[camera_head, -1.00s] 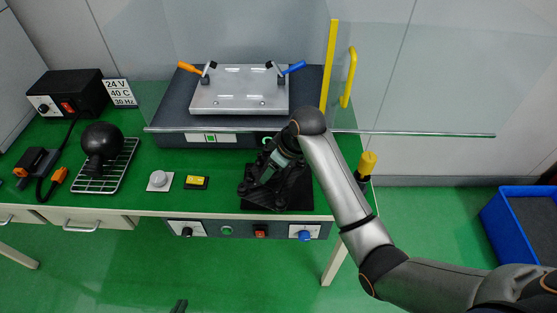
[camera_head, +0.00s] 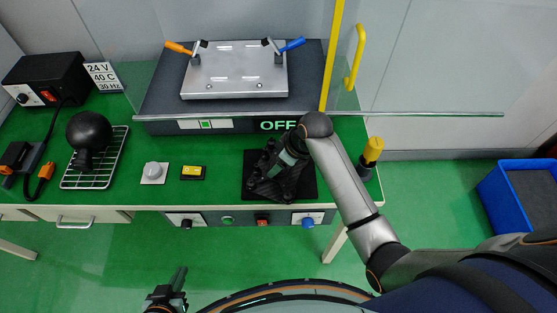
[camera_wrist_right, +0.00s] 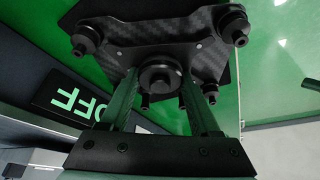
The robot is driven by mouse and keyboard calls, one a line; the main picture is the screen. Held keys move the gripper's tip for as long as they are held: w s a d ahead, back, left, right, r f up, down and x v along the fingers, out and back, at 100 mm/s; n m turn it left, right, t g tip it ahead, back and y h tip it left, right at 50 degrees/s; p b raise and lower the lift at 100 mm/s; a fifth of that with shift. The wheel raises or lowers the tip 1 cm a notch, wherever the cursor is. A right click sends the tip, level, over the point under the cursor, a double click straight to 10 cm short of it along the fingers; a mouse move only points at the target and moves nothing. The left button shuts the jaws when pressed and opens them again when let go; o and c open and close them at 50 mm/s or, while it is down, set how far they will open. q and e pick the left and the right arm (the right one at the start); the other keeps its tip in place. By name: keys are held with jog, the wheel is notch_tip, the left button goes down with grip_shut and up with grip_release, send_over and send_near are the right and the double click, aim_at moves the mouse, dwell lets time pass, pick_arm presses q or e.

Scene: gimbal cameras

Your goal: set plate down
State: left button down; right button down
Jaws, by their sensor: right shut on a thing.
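The plate (camera_wrist_right: 165,47) is black carbon fibre with round black dampers at its corners. In the head view it (camera_head: 272,178) is at the black square mat (camera_head: 308,188) on the green bench, partly hidden by the gripper. My right gripper (camera_head: 287,160) is above the plate; in the right wrist view its two fingers (camera_wrist_right: 160,88) are shut on the plate's round central part. I cannot tell whether the plate touches the mat. My left gripper (camera_head: 174,282) is low in the head view, away from the bench, apparently empty; its opening is unclear.
A heated press (camera_head: 235,72) with orange and blue handles stands behind, its display (camera_head: 279,125) reading OFF. A clear shield's lower edge (camera_head: 420,114) runs across. A yellow-topped post (camera_head: 372,150) stands right.

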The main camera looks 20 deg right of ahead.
jog(key=shift+c, duration=0.6)
grip_release()
jog(key=shift+f, duration=0.15)
jog(key=v, duration=1.2)
